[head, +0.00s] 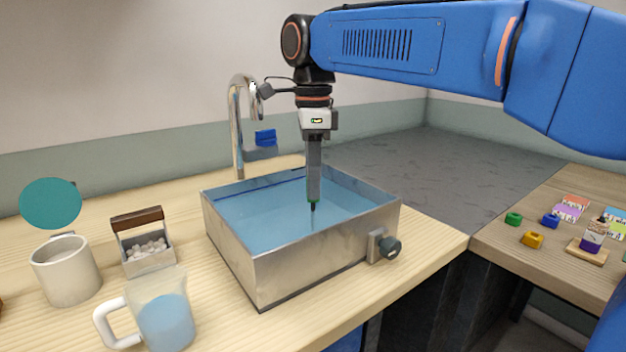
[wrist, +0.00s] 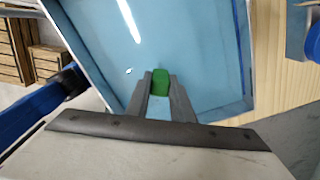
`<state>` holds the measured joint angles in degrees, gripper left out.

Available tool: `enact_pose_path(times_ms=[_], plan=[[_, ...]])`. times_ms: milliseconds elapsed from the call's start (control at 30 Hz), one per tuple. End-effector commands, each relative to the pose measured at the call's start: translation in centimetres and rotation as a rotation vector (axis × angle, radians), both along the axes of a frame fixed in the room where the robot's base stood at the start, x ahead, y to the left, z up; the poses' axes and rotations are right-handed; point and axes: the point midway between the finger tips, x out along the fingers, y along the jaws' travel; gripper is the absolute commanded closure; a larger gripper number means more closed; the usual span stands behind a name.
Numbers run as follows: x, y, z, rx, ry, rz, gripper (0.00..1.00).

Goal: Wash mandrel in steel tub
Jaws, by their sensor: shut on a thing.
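The steel tub (head: 300,268) stands on the wooden counter, filled with blue water (head: 255,218). It also shows in the wrist view, its right wall (wrist: 242,40) beside bare wood. My gripper (head: 313,193) points straight down over the middle of the tub and is shut on the mandrel. In the wrist view the mandrel's green end (wrist: 160,80) shows between the two grey fingers (wrist: 160,92). In the head view its dark tip (head: 312,208) points down at the water. I cannot tell whether the tip is in the water. Most of the mandrel is hidden by the fingers.
A faucet (head: 236,125) and blue sponge (head: 265,137) stand behind the tub; a valve knob (head: 390,247) juts from its front right. At left are a jug (head: 166,318), a mug (head: 66,270) and a bead caddy (head: 148,262). Coloured rings (head: 533,239) lie on the right table.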

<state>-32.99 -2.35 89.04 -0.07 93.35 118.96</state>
Motion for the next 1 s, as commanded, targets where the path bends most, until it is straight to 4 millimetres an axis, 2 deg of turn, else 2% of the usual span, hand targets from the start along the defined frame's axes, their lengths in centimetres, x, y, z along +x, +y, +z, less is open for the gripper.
enact_pose_path(times_ms=[700, 1000], plan=[[-2.3, 3.4, 0.0, 0.000, 0.000, 0.002, 1.00], [-2.4, 3.5, 0.0, 0.000, 0.000, 0.000, 1.00]])
